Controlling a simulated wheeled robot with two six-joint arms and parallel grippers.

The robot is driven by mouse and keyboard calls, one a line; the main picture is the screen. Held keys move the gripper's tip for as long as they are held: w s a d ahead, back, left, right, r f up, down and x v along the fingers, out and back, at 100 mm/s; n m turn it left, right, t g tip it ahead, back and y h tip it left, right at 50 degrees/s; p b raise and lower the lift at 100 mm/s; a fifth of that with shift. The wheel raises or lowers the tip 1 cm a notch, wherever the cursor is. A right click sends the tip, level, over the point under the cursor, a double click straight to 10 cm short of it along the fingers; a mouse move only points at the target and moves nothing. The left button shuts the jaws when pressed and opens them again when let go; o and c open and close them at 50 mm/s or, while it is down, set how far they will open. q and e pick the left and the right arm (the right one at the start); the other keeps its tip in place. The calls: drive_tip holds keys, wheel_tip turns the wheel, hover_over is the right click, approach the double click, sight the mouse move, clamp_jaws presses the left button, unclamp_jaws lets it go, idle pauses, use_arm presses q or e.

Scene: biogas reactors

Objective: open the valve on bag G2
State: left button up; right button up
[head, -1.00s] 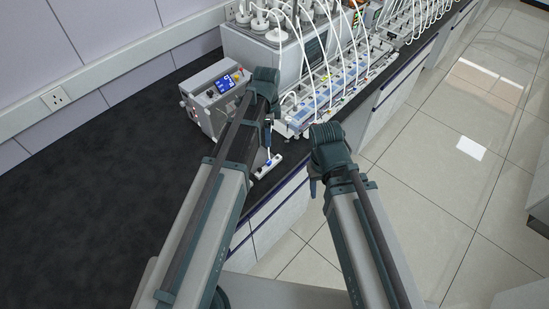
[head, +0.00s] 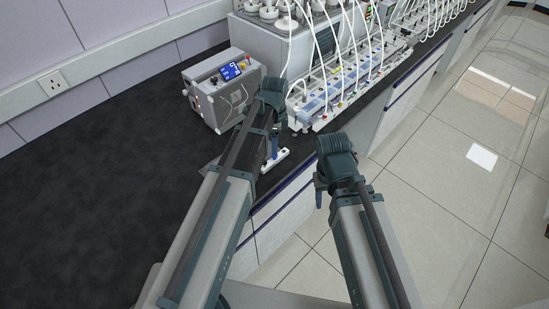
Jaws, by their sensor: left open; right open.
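I cannot make out a bag marked G2 or its valve in the head view. A small white base with a blue upright piece (head: 275,150) sits at the counter's front edge, partly hidden by my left arm; I cannot tell what it is. My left gripper (head: 275,131) is open, pointing down beside that piece; its fingers are small and partly hidden, and I cannot tell if they touch it. My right gripper (head: 319,193) is open and empty, in front of the counter edge over the floor.
A grey control box (head: 222,92) with a blue display stands left of my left gripper. Behind are a grey reactor unit (head: 275,50) with white-capped bottles and a long rack (head: 345,82) with many white tubes. The dark counter (head: 90,190) is clear at left; tiled floor is open at right.

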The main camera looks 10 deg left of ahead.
use_arm(q)
wheel_tip(320, 180, down, 4)
drive_tip(key=b, duration=0.3)
drive_tip(key=shift+f, duration=0.25)
drive_tip(key=shift+r, duration=0.1)
clamp_jaws()
